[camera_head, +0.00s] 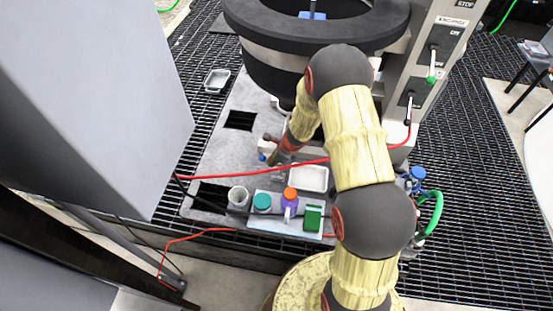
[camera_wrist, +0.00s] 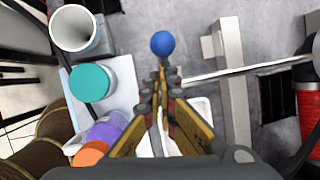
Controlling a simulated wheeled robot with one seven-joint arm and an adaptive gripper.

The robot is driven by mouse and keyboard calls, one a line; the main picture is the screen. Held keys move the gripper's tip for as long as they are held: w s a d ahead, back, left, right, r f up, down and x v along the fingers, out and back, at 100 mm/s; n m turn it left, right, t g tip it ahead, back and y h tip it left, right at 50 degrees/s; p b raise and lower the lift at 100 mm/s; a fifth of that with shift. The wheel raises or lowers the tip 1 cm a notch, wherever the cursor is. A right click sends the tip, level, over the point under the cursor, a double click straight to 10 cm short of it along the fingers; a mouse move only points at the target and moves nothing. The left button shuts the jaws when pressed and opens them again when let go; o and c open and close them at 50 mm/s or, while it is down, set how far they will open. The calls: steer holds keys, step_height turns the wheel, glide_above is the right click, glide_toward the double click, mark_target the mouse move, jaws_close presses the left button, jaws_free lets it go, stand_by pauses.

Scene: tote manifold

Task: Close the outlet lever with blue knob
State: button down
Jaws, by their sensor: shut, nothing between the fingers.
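The blue knob (camera_wrist: 162,43) is a small ball just beyond my fingertips in the wrist view. It also shows as a small blue spot in the head view (camera_head: 262,157). A thin grey rod (camera_wrist: 250,69) runs from behind my fingers to the right; where it joins the knob is hidden by the fingers. My gripper (camera_wrist: 163,78) is shut and empty, its tips close to the knob's near side. I cannot tell whether they touch it. In the head view my gripper (camera_head: 272,160) is low beside the knob, below the big black-rimmed vessel (camera_head: 265,45).
A tray (camera_head: 262,222) holds a teal-lidded jar (camera_head: 262,202), an orange-capped purple bottle (camera_head: 290,198) and a green block (camera_head: 312,217). A white cup (camera_head: 238,195) stands left of it. A red hose (camera_head: 235,172) crosses nearby. A control panel (camera_head: 433,65) stands at right.

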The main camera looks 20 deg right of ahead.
steer(key=w+a+f+b, duration=0.1)
steer(key=w+a+f, duration=0.2)
steer(key=a, duration=0.1)
steer(key=shift+a+f+b, duration=0.3)
steer(key=shift+a+b, duration=0.05)
steer(key=shift+b, duration=0.05)
stand_by(0.4)
steer(key=shift+w, duration=0.1)
stand_by(0.6)
